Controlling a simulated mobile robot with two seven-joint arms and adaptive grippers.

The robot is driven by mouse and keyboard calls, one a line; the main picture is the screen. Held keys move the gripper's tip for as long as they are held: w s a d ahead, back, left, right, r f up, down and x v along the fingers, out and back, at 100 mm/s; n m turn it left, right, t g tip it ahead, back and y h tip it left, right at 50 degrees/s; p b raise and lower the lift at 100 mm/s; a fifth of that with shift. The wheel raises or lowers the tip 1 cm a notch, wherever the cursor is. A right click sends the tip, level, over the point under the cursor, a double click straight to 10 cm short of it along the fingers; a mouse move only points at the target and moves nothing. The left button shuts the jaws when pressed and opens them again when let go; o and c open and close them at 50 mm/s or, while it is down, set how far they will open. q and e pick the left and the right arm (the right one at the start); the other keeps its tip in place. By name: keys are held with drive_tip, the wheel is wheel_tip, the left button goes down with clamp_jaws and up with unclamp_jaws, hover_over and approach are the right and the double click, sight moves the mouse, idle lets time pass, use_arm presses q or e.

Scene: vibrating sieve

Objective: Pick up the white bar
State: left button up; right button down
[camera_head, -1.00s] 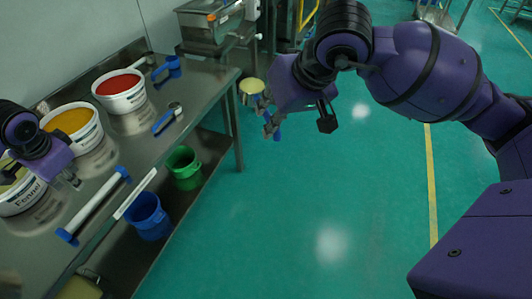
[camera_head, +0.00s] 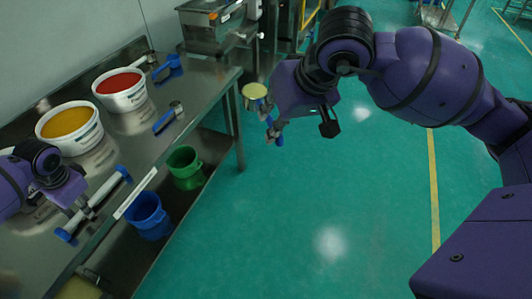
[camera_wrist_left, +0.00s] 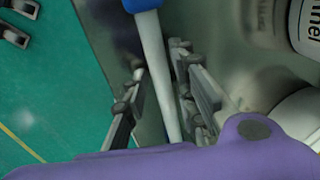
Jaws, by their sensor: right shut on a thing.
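The white bar (camera_head: 101,200) with blue ends lies along the front edge of the steel table. It also shows in the left wrist view (camera_wrist_left: 156,62), running between the two fingers. My left gripper (camera_head: 80,210) is open over the bar's middle, a finger on each side, with a gap visible at the left finger. Whether the right-hand finger touches the bar is unclear. My right gripper (camera_head: 268,119) is out over the floor, shut on a small blue-handled thing (camera_head: 279,139), mostly hidden by the fingers.
Tubs of yellow (camera_head: 69,142) and red (camera_head: 120,103) contents stand behind the bar. A blue-handled scoop (camera_head: 163,123) lies further along the table (camera_head: 200,90). Blue (camera_head: 148,226) and green (camera_head: 186,178) buckets stand on the lower shelf.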

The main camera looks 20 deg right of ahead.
use_arm(q)
drive_tip(key=shift+w+a+f, duration=0.1)
drive_tip(key=shift+f, duration=0.3)
drive_tip(key=shift+c, duration=0.2)
clamp_jaws()
drive_tip(key=shift+r, duration=0.1)
